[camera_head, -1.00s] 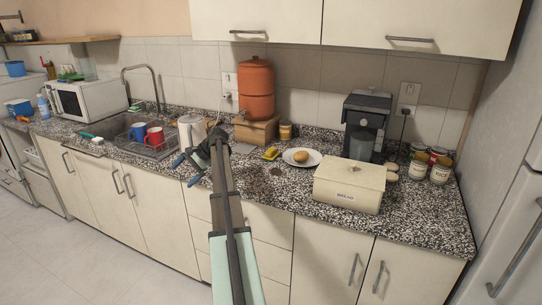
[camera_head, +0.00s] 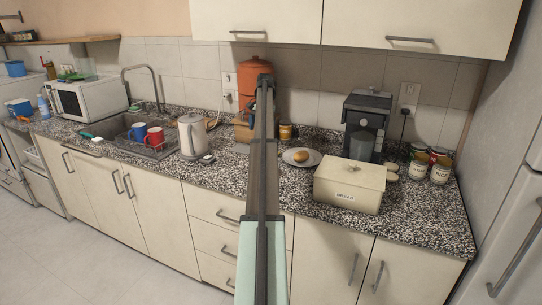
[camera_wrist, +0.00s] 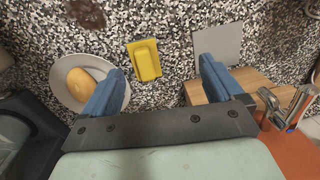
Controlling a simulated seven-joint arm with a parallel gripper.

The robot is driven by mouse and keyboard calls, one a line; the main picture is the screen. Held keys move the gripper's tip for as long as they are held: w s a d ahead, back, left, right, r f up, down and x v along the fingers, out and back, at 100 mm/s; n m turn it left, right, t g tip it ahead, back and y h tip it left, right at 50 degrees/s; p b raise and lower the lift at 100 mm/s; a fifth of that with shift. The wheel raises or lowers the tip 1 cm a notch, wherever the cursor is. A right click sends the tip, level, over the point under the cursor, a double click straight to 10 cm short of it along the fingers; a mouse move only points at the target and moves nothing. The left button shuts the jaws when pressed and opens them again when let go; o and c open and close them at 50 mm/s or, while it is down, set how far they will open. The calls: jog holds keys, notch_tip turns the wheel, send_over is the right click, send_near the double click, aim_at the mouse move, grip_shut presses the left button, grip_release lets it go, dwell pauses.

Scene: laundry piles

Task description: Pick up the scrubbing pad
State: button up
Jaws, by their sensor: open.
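A yellow block, which looks like the scrubbing pad (camera_wrist: 145,60), lies flat on the speckled counter in the wrist view. In the head view my arm hides it. My gripper (camera_wrist: 162,78) is open and empty, with its blue fingers spread wide. It is above the counter, pointing down. In the wrist view the pad shows between and slightly beyond the two fingertips, apart from both.
A plate (camera_head: 289,157) with a bread roll (camera_head: 301,156) is right of my arm; the left finger overlaps the plate in the wrist view. A grey square (camera_wrist: 218,43) lies near the pad. The wooden stand (camera_wrist: 253,78) and filter (camera_wrist: 288,150) are close. A bread box (camera_head: 349,187) stands in front.

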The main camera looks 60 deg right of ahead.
jog(key=shift+g, duration=0.6)
jog(key=d+f, duration=0.1)
jog(key=f, duration=0.1)
jog(key=s+d+f, duration=0.1)
jog(key=f, duration=0.2)
jog(key=s+d+f, duration=0.1)
jog(key=f, duration=0.1)
jog(key=shift+s+f, duration=0.2)
jog(key=shift+f, duration=0.2)
jog(key=shift+s+f, duration=0.2)
jog(key=shift+f, duration=2.45)
jog(key=c, duration=1.1)
jog(key=shift+c, duration=0.2)
notch_tip(320, 180, up, 10)
jog(key=shift+r, duration=0.1)
